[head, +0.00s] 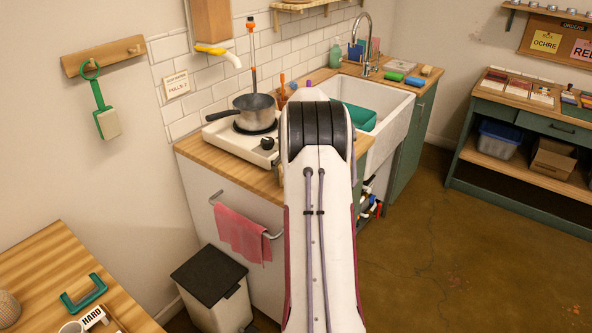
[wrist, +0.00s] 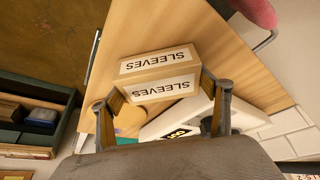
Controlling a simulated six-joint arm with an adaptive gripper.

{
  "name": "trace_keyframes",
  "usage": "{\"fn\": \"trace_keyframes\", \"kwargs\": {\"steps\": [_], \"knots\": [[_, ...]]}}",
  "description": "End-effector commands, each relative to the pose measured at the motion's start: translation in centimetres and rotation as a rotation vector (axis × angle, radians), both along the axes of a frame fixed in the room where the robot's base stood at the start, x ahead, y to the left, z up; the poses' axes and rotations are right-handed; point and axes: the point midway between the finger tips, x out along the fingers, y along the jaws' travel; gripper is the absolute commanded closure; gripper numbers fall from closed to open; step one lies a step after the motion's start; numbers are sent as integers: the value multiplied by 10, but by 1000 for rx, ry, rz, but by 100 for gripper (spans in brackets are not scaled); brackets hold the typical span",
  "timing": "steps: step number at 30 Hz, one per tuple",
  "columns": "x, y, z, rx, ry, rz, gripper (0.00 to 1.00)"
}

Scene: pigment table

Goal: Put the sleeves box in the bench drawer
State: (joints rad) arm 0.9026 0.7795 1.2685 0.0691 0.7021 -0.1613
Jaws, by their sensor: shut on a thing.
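The sleeves box (wrist: 160,67) is a tan box with white SLEEVES labels on two faces, upside down in the wrist view. My gripper (wrist: 162,88) has a finger at each end of it and is shut on it, over the wooden counter (wrist: 175,30). I cannot tell whether the box touches the counter. In the head view my arm hides the box and my gripper. The green bench (head: 476,150) stands at the far right of the head view. Its drawer (head: 548,127), with a dark handle, looks shut.
A white hob (head: 222,135) with a grey pan (head: 254,108) stands on the counter beside my arm. The sink (head: 392,105) holds a green tub (head: 361,116). A pink towel (head: 240,232) hangs on the counter's front rail. The brown floor (head: 440,250) before the bench is clear.

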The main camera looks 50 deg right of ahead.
Motion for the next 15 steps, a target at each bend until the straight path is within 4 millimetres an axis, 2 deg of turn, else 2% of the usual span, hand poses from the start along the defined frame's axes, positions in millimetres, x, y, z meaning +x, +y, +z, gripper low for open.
{"fn": "trace_keyframes", "kwargs": {"steps": [6,7,8,15], "knots": [[0,0,-3,-1,-1,0,52],[0,0,-3,0,0,0,16],[0,0,-3,0,0,0,9],[0,0,-3,0,0,0,7]]}}
